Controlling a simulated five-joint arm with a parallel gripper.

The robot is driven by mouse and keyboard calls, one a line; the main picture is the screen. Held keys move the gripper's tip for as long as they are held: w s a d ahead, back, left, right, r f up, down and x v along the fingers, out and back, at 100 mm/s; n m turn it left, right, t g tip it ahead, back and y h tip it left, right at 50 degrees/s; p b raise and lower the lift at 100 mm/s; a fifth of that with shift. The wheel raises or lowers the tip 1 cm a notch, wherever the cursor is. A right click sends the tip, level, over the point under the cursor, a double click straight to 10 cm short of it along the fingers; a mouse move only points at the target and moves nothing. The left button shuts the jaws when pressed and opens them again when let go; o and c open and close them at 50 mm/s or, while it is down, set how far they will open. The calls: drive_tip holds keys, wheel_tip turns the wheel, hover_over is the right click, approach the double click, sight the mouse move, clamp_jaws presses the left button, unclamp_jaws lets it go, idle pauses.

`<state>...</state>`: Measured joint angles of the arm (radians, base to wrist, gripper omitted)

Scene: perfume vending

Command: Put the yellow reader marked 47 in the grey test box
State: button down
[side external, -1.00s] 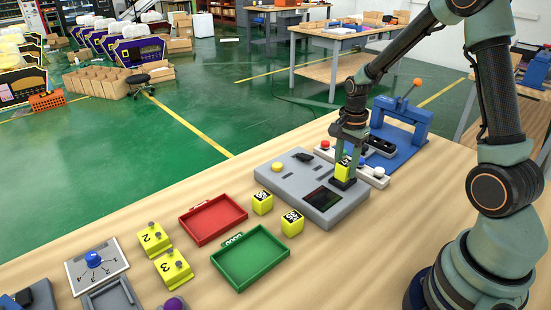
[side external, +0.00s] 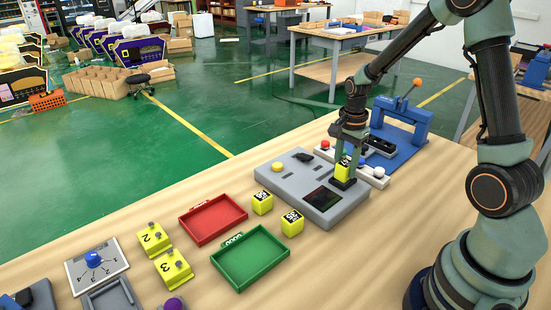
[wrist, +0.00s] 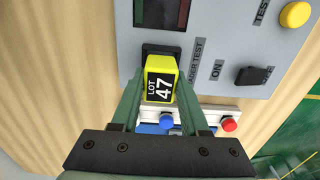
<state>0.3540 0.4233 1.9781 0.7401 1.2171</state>
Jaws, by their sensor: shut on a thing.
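The yellow reader marked 47 (wrist: 161,79) is between the fingers of my gripper (wrist: 160,95) in the wrist view, its "LOT 47" label facing the camera. It also shows in the side view (side external: 341,170). My gripper (side external: 344,165) is shut on it. The reader stands at a black socket (wrist: 158,49) on the grey test box (side external: 270,180); I cannot tell how deep it sits. The box also shows in the wrist view (wrist: 205,30), with a dark screen, a black switch marked "ON" and a yellow "TEST" button.
Two yellow readers (side external: 262,202) (side external: 292,222) stand left of the box. A red tray (side external: 213,219) and a green tray (side external: 250,258) lie nearby. A white strip with buttons (side external: 375,172) and a blue fixture (side external: 400,125) stand behind the box. Bare table lies in front.

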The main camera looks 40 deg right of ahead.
drive_tip(key=shift+f, duration=0.8)
idle(0.6)
drive_tip(key=shift+c, duration=1.7)
unclamp_jaws()
drive_tip(key=shift+w, duration=0.1)
drive_tip(key=o, duration=0.3)
drive_tip(key=shift+o, duration=0.2)
drive_tip(key=shift+r, duration=3.5)
